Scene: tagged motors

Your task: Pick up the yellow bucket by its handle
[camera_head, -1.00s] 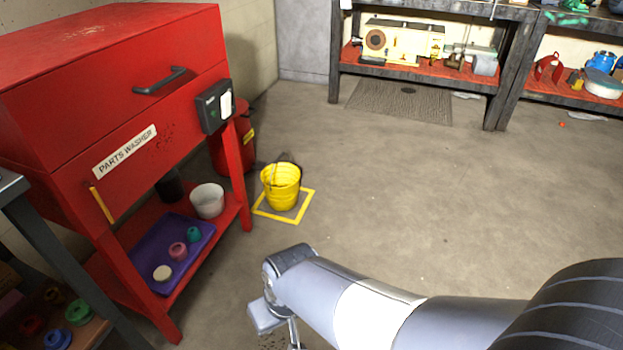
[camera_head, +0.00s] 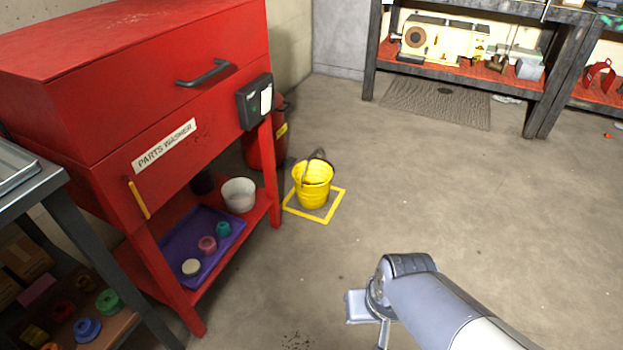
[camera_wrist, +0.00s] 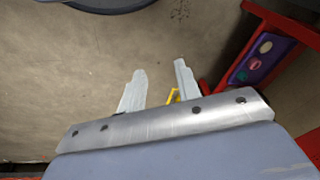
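The yellow bucket (camera_head: 312,187) stands upright on the floor inside a yellow square outline (camera_head: 328,216) in the head view. A dark, thin shape leans at its rim; I cannot tell whether it is the handle. My gripper (camera_head: 368,322) is in front of the bucket and to its right in the picture, clear of it. In the wrist view my gripper's two fingers (camera_wrist: 160,68) are apart with nothing between their tips. A small yellow patch (camera_wrist: 172,96) shows beside the right finger, mostly hidden by the gripper body; I cannot tell whether it is bucket or outline.
The red parts washer (camera_head: 160,120) stands left of the bucket, its leg close by. A purple tray (camera_head: 200,243) and white bucket (camera_head: 238,195) sit on its lower shelf. A red can (camera_head: 262,148) stands behind. Open floor (camera_head: 430,190) lies to the right.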

